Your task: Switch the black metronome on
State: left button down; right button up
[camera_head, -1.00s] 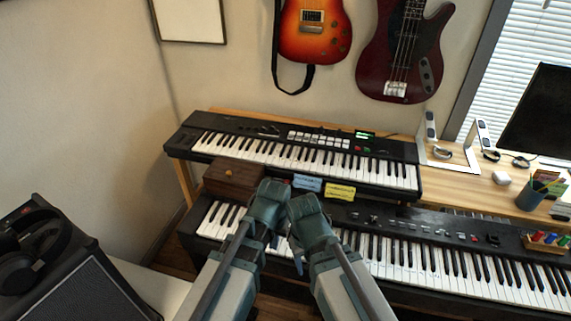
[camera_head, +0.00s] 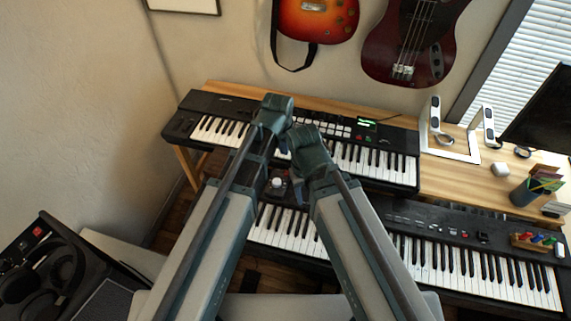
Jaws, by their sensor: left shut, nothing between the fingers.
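I cannot make out the black metronome for certain. A small black object (camera_head: 482,237) stands on the right part of the lower keyboard, too small to identify. A small pale knob (camera_head: 277,182) on something dark shows between my arms, partly hidden by them. My left gripper (camera_head: 277,104) is shut and empty, in front of the upper keyboard's middle. My forearms hide part of both keyboards.
The upper keyboard (camera_head: 376,162) stands behind the lower keyboard (camera_head: 440,262). A wooden desk (camera_head: 446,184) at the right holds a white stand (camera_head: 452,155), a mouse (camera_head: 501,169) and a pen cup (camera_head: 524,192). A black speaker cabinet (camera_head: 100,300) with headphones (camera_head: 50,275) is at lower left.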

aim_at(286, 174)
pick_arm(q)
jog(key=shift+f, duration=0.2)
pick_arm(e)
jog(key=shift+f, duration=0.2)
pick_arm(q)
jog(key=b+x, duration=0.8)
jog(key=s+b+x, duration=0.1)
jog(key=b+x, duration=0.3)
jog(key=shift+a+f+b, duration=0.15)
jog(key=shift+f+b, duration=0.15)
jog(key=shift+f, duration=0.05)
pick_arm(e)
notch_tip(286, 174, down, 12)
jog(key=shift+f, duration=0.15)
pick_arm(q)
jog(key=shift+s+f+b, duration=0.1)
jog(key=shift+f+b, duration=0.45)
pick_arm(e)
jog(key=shift+f, duration=0.55)
pick_arm(q)
jog(key=shift+s+f+b, duration=0.15)
jog(key=shift+f+b, duration=0.15)
pick_arm(e)
jog(key=shift+f, duration=0.3)
pick_arm(q)
jog(key=shift+r, duration=0.1)
pick_arm(e)
jog(key=shift+r, duration=0.1)
